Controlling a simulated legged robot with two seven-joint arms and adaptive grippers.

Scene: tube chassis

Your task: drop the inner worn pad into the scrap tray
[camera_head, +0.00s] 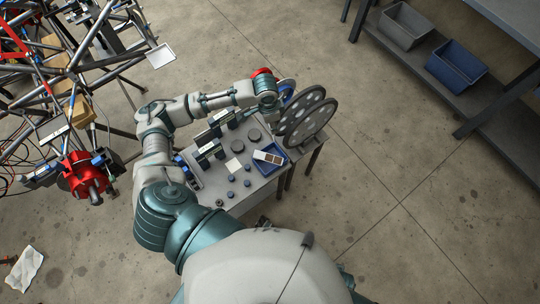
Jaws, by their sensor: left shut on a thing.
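My left arm reaches over the small grey bench, and its wrist ends above the back edge. My left gripper (250,113) is small and partly hidden by the wrist. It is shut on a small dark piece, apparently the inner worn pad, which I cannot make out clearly. A shallow blue tray (283,166), apparently the scrap tray, lies at the bench's right front, below and apart from the gripper. A flat white and brown piece (267,157) lies in it. A red caliper-like part (80,175) sits on the tube chassis at the left. My right gripper is not in view.
Large dark discs (310,122) stand upright at the bench's right end, close to my wrist. Black holders (208,152), round dark pieces and small blue caps cover the bench (213,184). The tube chassis (75,70) fills the upper left. Bins (455,64) stand on a shelf at upper right.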

